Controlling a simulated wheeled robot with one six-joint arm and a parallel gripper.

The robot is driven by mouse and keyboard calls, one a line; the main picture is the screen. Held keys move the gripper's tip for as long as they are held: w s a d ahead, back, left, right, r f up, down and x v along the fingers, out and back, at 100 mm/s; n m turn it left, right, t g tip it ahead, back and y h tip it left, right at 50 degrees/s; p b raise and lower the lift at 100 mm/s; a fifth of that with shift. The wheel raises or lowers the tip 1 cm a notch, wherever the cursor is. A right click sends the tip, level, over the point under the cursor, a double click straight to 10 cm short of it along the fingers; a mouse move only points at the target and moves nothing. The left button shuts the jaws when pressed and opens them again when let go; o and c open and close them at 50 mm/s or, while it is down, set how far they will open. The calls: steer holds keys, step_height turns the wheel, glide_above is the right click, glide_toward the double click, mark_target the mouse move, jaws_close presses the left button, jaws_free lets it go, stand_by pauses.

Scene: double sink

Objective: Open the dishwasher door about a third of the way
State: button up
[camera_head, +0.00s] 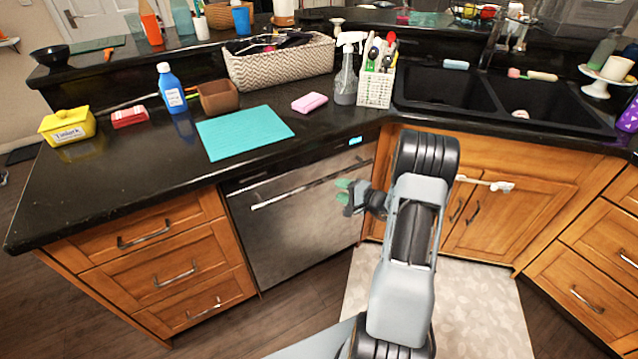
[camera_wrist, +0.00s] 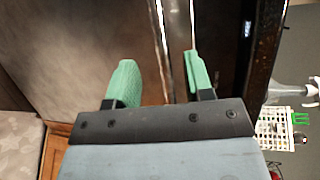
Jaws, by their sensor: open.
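The dishwasher (camera_head: 300,230) has a stainless steel door under the black counter, with a long bar handle (camera_head: 285,194) near its top edge. The door looks shut. My gripper (camera_head: 343,191) is near the right end of the handle. In the wrist view my gripper (camera_wrist: 162,80) has its green fingers apart with nothing clasped. A bright metal strip, seemingly the handle (camera_wrist: 160,40), runs between the fingers. The steel door (camera_wrist: 80,50) fills the left of that view. I cannot tell how far the fingertips reach around the bar.
Wooden drawers (camera_head: 165,270) stand left of the dishwasher and a sink cabinet (camera_head: 500,215) stands right. A pale mat (camera_head: 470,310) lies on the floor there. The floor before the dishwasher looks clear. A teal mat (camera_head: 243,132), sponge and basket (camera_head: 280,68) sit on the counter.

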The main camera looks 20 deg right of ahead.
mark_target(321, 183)
steer(key=x, duration=1)
steer(key=shift+f, duration=0.1)
steer(key=shift+c, duration=0.4)
jaws_close()
